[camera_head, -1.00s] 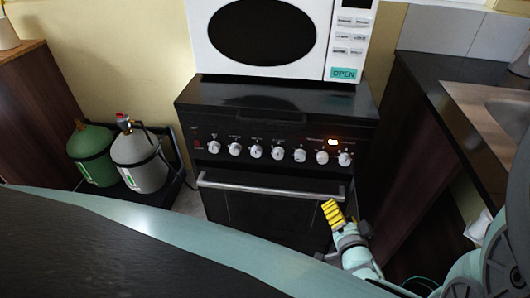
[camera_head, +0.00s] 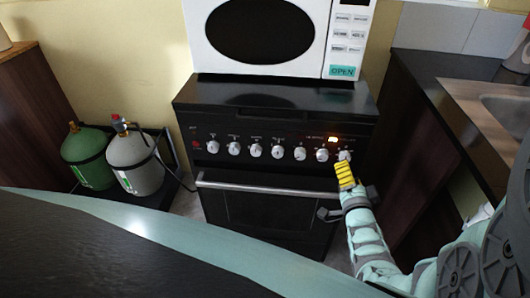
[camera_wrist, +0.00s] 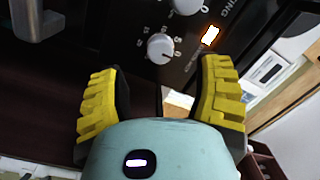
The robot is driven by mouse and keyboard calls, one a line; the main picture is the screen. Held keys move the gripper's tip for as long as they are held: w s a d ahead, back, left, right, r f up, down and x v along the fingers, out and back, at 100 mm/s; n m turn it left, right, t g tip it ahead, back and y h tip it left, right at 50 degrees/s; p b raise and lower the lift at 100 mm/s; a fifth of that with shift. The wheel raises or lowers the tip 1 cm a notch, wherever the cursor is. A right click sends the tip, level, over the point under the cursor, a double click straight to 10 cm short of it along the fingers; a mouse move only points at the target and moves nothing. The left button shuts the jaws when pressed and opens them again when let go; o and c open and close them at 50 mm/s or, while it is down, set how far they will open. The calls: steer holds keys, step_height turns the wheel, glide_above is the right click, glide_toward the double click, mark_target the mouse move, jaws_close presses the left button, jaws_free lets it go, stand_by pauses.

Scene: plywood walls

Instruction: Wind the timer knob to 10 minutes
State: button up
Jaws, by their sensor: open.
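The black stove (camera_head: 275,115) has a row of white knobs across its front panel. The rightmost knob (camera_head: 345,156) is just beyond my gripper's tips. In the wrist view this knob (camera_wrist: 160,48) is white and round, with small numbers printed around it, which fits a timer dial. My gripper (camera_head: 345,172) has yellow ribbed fingers. In the wrist view my gripper (camera_wrist: 160,88) is open and empty, its fingers spread to either side below the knob. The fingers appear apart from the knob. The exact setting of the knob is too small to read.
A lit orange indicator (camera_wrist: 210,36) sits beside the knob. The oven handle (camera_head: 270,187) runs below the panel. A white microwave (camera_head: 275,40) stands on the stove. A counter with a sink (camera_head: 490,105) is at the right, and gas cylinders (camera_head: 135,160) are at the left.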

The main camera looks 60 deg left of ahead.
mark_target(345, 157)
steer(key=shift+b+x, duration=0.95)
steer(key=shift+x, duration=1.9)
steer(key=shift+c, duration=0.3)
steer(key=shift+f, duration=0.1)
jaws_close()
